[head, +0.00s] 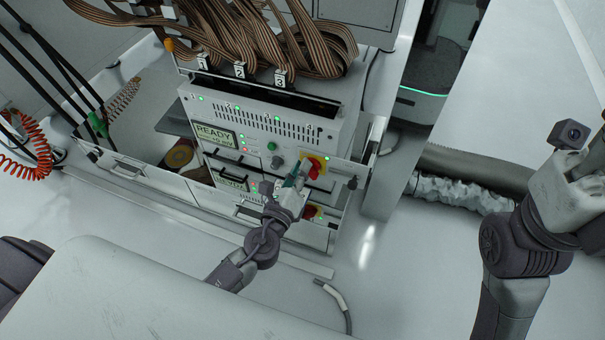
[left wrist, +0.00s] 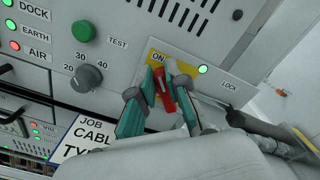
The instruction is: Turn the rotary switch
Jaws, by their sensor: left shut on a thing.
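The rotary switch has a red handle (left wrist: 165,88) on a yellow plate (left wrist: 157,55) marked ON. In the head view its red and yellow parts (head: 318,164) show at the right of the grey test unit's front panel. My left gripper (left wrist: 167,84) has teal fingers on either side of the red handle and is shut on it. The handle leans a little from upright in the left wrist view. The fingers hide part of the plate and its lettering. My right arm shows at the right of the head view, but its gripper fingers are out of frame.
Left of the switch are a green TEST button (left wrist: 82,31) and a dark numbered knob (left wrist: 86,78). A green LOCK lamp (left wrist: 203,70) is lit at its right. A second unit with another switch (head: 312,211) sits below. Ribbon cables (head: 300,45) hang above.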

